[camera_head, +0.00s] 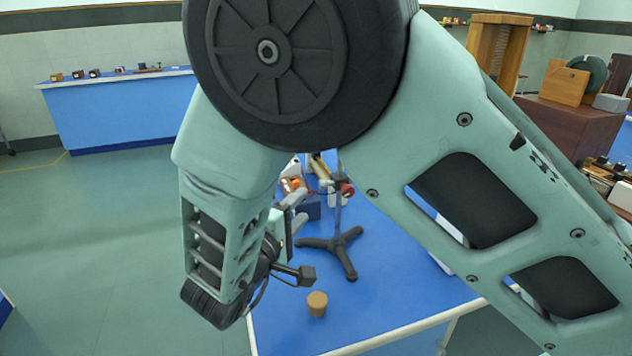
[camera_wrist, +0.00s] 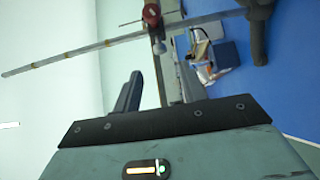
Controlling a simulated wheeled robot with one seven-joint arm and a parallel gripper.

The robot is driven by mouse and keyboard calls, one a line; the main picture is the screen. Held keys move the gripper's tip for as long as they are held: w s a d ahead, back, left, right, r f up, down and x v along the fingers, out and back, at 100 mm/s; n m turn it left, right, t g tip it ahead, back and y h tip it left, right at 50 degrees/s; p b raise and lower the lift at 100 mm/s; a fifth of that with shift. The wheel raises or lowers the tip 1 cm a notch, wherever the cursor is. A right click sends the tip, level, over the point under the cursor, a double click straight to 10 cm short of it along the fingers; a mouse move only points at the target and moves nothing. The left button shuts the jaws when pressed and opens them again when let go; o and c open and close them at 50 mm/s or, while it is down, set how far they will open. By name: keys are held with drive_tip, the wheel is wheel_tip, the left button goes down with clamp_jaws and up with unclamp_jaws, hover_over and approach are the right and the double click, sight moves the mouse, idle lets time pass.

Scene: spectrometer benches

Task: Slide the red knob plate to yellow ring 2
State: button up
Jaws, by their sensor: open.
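The red knob (camera_wrist: 151,14) sits on a pale metal rod (camera_wrist: 75,54) in the wrist view. The rod crosses the upper picture and carries several yellowish rings; I cannot tell which is ring 2. A narrow grey piece, perhaps the plate, hangs below the knob. My gripper (camera_wrist: 157,78) is open, its two fingers spread to either side of that piece; contact cannot be judged. In the head view the red knob (camera_head: 347,189) shows beside my gripper (camera_head: 299,212), above a dark tripod stand (camera_head: 336,246). Much of the rod is hidden behind my arm there.
The blue bench top (camera_head: 395,275) has a cork-coloured cylinder (camera_head: 317,303) near its front edge. A dark blue box (camera_head: 308,207) and small items stand behind my gripper. Another blue bench (camera_head: 110,110) is at the far left, with open floor (camera_head: 90,225) before it.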

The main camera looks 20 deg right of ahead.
sight(320, 187)
drive_tip(key=x, duration=1)
drive_tip(key=shift+w+d+f+p, duration=0.1)
drive_tip(key=shift+w+d+p, duration=0.1)
drive_tip(key=shift+p, duration=0.15)
